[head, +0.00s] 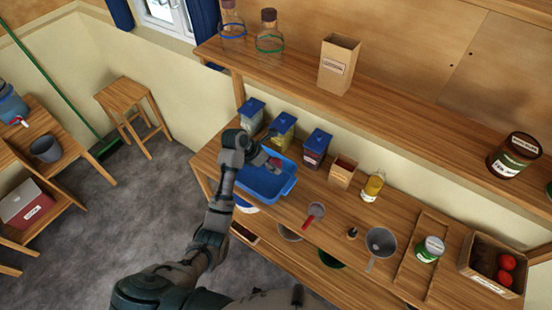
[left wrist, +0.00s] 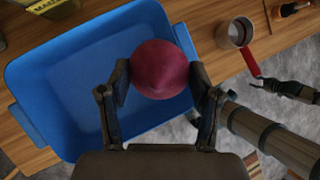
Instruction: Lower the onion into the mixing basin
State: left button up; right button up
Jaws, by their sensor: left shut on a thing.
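The onion (left wrist: 160,69) is round and dark red. My left gripper (left wrist: 163,85) is shut on it, one finger on each side. In the left wrist view the onion is over the right part of the blue mixing basin (left wrist: 50,85). In the head view the basin (head: 262,187) stands on the wooden bench. My left gripper (head: 268,162) reaches over it from the left, and only a bit of the onion shows. The gap between onion and basin floor is hard to judge. My right gripper (left wrist: 258,83) appears at the right of the left wrist view, its opening unclear.
Blue-lidded containers (head: 283,128) stand close behind the basin. A shelf (head: 400,105) runs above the bench. A crate (head: 478,276) with red produce stands far right.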

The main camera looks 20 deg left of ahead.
pick_arm(q)
jog(key=shift+a+f, duration=0.25)
jog(key=shift+a, duration=0.5)
jog(key=d, duration=0.3)
jog(key=shift+d+r, duration=0.15)
jog(key=shift+d, duration=0.4)
jog(key=shift+a, duration=0.9)
jog(key=shift+d+f, duration=0.6)
jog(key=shift+f, duration=0.15)
jog(key=shift+d+f, duration=0.2)
jog(key=shift+f, duration=0.45)
jog(key=shift+a+f, duration=0.4)
jog(key=shift+f, duration=0.1)
jog(key=shift+d+f, duration=0.15)
jog(key=shift+f, duration=1.45)
pick_arm(e)
jog(key=shift+d, duration=0.15)
